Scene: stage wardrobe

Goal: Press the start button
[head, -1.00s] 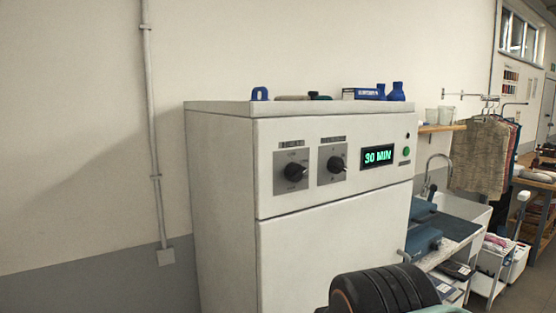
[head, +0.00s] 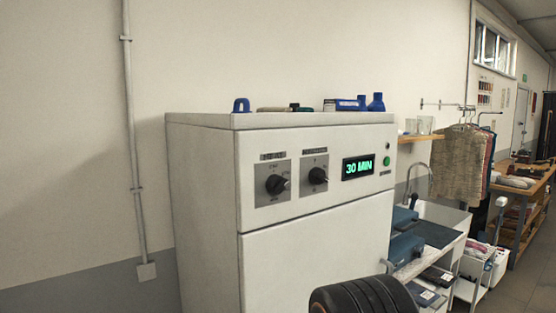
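A white machine (head: 318,265) stands against the wall, with a control panel across its top front. A small round green button (head: 386,161) is at the panel's right end, with a small dark round spot (head: 387,146) above it. The display (head: 358,168) reads 30 MIN in green. Two dark knobs sit left of it, the left one (head: 277,184) on a plate marked HEAT and the other (head: 317,176) beside it. A black ribbed part of my arm shows at the bottom, below the panel. My gripper is not in view.
A blue padlock-shaped item (head: 241,104), a blue box (head: 349,104) and blue bottles (head: 375,102) are on the machine's top. Right of it are a sink (head: 440,215), a shelf (head: 420,138) with glasses and hanging clothes (head: 460,165). Floor shows at the lower right.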

